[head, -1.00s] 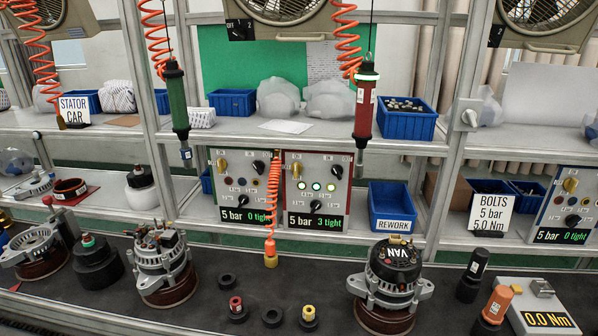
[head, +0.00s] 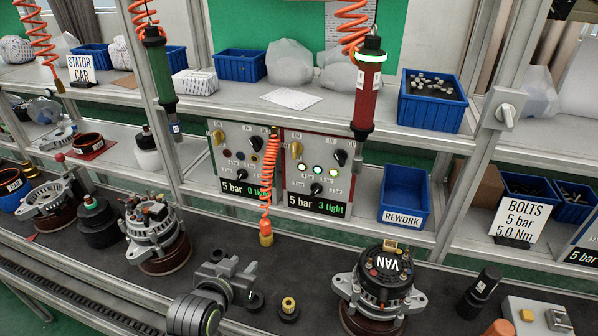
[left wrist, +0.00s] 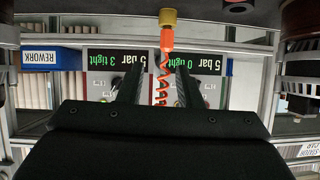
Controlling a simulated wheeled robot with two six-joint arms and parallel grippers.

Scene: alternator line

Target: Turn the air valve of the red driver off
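The red driver (head: 368,95) hangs upright from an orange coiled hose, with a lit ring at its top. Below it is the red-edged panel (head: 318,172), reading "5 bar 3 tight", with lit lamps. It has a yellow knob (head: 297,149) at upper left, a black knob (head: 340,157) at upper right and another black knob (head: 316,189) lower down. Which is the air valve is not labelled legibly. My left gripper (head: 246,276) is low in front of the panels, touching none. In the upside-down left wrist view its fingers (left wrist: 157,82) are apart and empty. My right gripper is out of view.
An orange coiled hose (head: 266,190) with a yellow end hangs between the panels, in front of my left gripper. The green-edged panel (head: 236,165) is at left. The VAN alternator (head: 381,285) stands right of my arm; another alternator (head: 155,240) stands left.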

